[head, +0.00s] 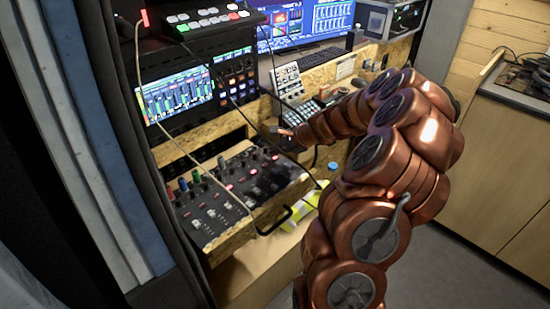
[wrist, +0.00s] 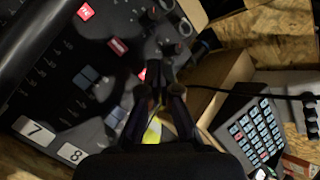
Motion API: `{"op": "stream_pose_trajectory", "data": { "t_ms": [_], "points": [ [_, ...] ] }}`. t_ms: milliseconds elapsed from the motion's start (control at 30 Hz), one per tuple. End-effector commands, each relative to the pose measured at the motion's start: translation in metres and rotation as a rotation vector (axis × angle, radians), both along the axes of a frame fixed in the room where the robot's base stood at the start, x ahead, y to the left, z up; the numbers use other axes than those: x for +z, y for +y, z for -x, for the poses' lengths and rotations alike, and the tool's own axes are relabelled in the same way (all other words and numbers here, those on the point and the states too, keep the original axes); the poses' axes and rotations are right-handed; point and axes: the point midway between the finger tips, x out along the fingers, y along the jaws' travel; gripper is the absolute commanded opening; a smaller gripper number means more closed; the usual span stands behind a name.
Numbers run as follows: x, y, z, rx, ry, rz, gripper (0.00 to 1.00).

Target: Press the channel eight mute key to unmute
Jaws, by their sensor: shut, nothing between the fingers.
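The mixer panel (head: 215,200) sits on a pulled-out wooden drawer and also shows in the wrist view (wrist: 60,60), with white labels 7 (wrist: 35,130) and 8 (wrist: 70,152). Several small keys on it glow red; in the wrist view these include a key (wrist: 117,45) and another close to my fingers (wrist: 142,75). I cannot tell for sure which is the channel eight mute key. My gripper (wrist: 158,92) is shut and empty, over the panel's channel-eight side. In the head view it is dark and hard to make out beside the panel's right end. Contact with a key cannot be told.
Thin cables hang across the panel in front. A grey keypad device (wrist: 250,135) stands beside the drawer. A metering screen (head: 178,97) and a switcher (head: 205,22) are behind and above. A black drawer handle (head: 275,222) sticks out at the front.

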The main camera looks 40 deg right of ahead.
Motion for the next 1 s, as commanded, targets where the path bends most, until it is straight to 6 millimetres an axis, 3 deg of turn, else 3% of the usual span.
{"op": "stream_pose_trajectory", "data": {
  "t_ms": [1000],
  "points": [
    [-0.0088,-0.0002,-0.0001,0.001,0.0,0.001,0.0]
  ]
}}
